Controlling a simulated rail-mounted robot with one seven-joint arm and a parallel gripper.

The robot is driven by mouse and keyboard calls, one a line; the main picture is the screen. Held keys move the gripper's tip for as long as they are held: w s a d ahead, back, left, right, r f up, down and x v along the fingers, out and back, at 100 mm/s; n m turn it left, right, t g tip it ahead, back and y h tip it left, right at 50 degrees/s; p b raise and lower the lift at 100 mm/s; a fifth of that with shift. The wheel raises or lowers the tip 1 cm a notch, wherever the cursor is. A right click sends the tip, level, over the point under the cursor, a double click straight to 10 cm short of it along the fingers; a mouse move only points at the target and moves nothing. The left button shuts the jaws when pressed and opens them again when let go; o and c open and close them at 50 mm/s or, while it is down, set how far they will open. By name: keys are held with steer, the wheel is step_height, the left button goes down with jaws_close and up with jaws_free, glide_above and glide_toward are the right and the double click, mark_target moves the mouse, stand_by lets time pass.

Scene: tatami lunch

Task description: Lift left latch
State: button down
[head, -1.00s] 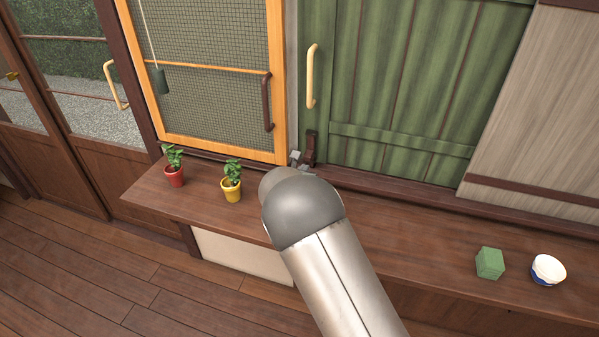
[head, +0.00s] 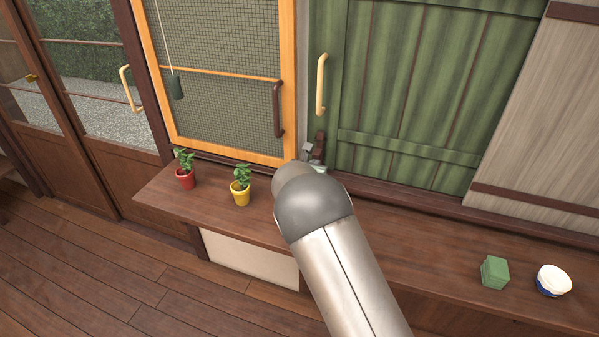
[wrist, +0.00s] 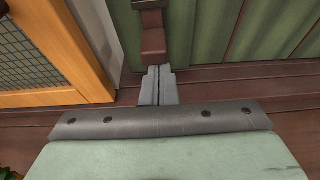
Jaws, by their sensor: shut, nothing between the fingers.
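The left latch is a dark brown block at the bottom left corner of the green shutter (head: 420,95). In the head view the latch (head: 320,143) is partly hidden by my arm. In the wrist view the latch (wrist: 153,38) stands at top centre, hanging from a brown mount. My gripper (wrist: 158,70) is shut and empty. Its grey fingertips are right at the lower end of the latch; I cannot tell whether they touch. In the head view my gripper (head: 307,151) shows only partly beside the latch, behind my wrist.
An orange-framed screen (head: 287,80) is just left of the latch. On the wooden ledge (head: 420,235) stand a red pot (head: 185,178) and a yellow pot (head: 240,193) on the left. A green box (head: 495,272) and a white-and-blue bowl (head: 553,280) stand on the right.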

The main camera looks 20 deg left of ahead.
steer(key=shift+w+r, duration=0.1)
steer(key=shift+r, duration=0.1)
steer(key=b+v, duration=0.2)
steer(key=v, duration=0.8)
steer(key=shift+f, duration=0.25)
